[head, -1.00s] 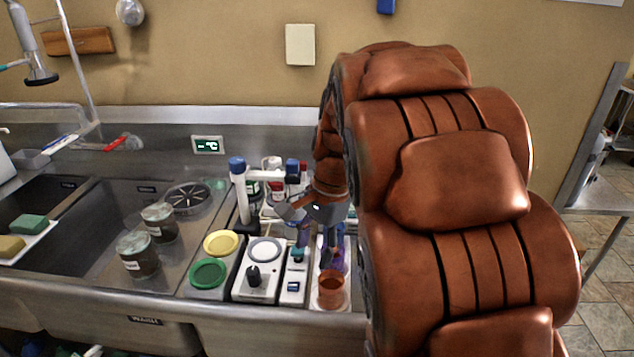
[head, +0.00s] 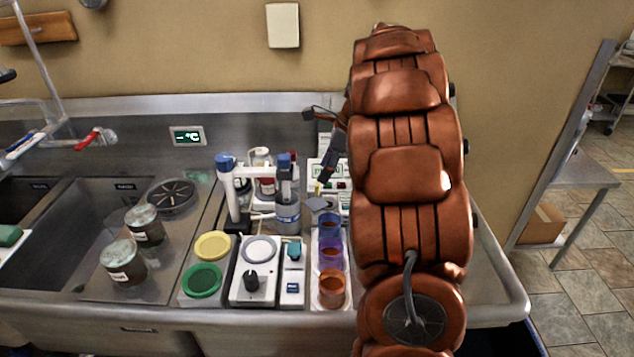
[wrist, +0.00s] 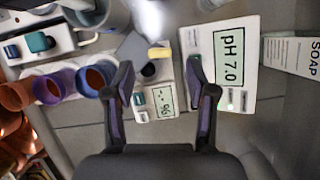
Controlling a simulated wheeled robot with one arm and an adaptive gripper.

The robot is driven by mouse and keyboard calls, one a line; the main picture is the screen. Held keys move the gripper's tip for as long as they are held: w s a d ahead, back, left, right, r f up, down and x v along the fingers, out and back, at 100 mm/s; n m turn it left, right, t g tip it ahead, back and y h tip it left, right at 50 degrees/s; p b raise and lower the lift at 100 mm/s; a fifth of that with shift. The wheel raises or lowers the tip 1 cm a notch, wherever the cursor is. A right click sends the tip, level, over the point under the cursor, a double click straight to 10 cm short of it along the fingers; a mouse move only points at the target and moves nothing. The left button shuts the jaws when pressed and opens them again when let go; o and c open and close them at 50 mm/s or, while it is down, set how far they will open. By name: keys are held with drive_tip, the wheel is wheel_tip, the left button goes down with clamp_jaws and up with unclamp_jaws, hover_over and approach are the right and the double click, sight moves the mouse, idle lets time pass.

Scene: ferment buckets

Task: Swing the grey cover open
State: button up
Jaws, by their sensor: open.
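The grey cover (head: 317,204) looks like a small flat plate beside the clear grey-blue jar at the middle of the bench. In the wrist view the grey cover (wrist: 131,47) lies ahead of my left finger, next to a yellow tab (wrist: 158,54). A small meter with a display (wrist: 160,102) lies below it, between my fingers in the picture. My gripper (wrist: 160,75) is open and empty, fingers wide apart, not visibly touching the cover. In the head view my gripper (head: 328,170) is behind the cover, partly hidden by my arm. The cover's hinge is not clear.
A pH 7.0 meter (wrist: 230,55) and a soap box (wrist: 292,62) stand to the right in the wrist view. Blue, purple and orange cups (head: 331,255) stand in a row in front. A stirrer (head: 254,270) and a blue-topped stand (head: 232,190) are left.

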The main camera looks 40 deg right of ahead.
sight(318, 184)
drive_tip(key=p+x, duration=0.1)
drive_tip(key=x, duration=0.5)
drive_tip(key=shift+r, duration=0.1)
clamp_jaws()
idle(0.3)
